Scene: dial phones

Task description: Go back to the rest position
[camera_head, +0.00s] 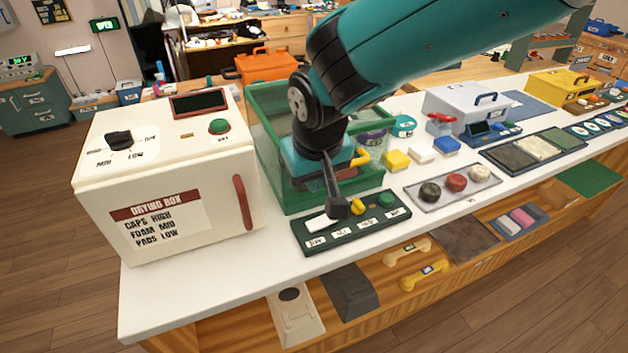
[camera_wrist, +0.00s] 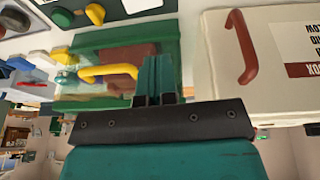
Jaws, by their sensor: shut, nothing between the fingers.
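My gripper (camera_head: 338,207) is at the end of the teal arm, in front of the green-framed bin (camera_head: 270,188) and over a dark green labelled tray (camera_head: 318,241). In the wrist view its teal fingers (camera_wrist: 156,78) are together with nothing between them. A yellow handle (camera_wrist: 108,72) shows beside the fingers there. The arm hides part of the bin and the table behind it.
A white drying box (camera_head: 170,160) with a red handle stands close on the left. A grey tray (camera_head: 425,199) with round pads lies to the right. The white table's front edge (camera_head: 215,287) is clear; a lower shelf holds phone parts.

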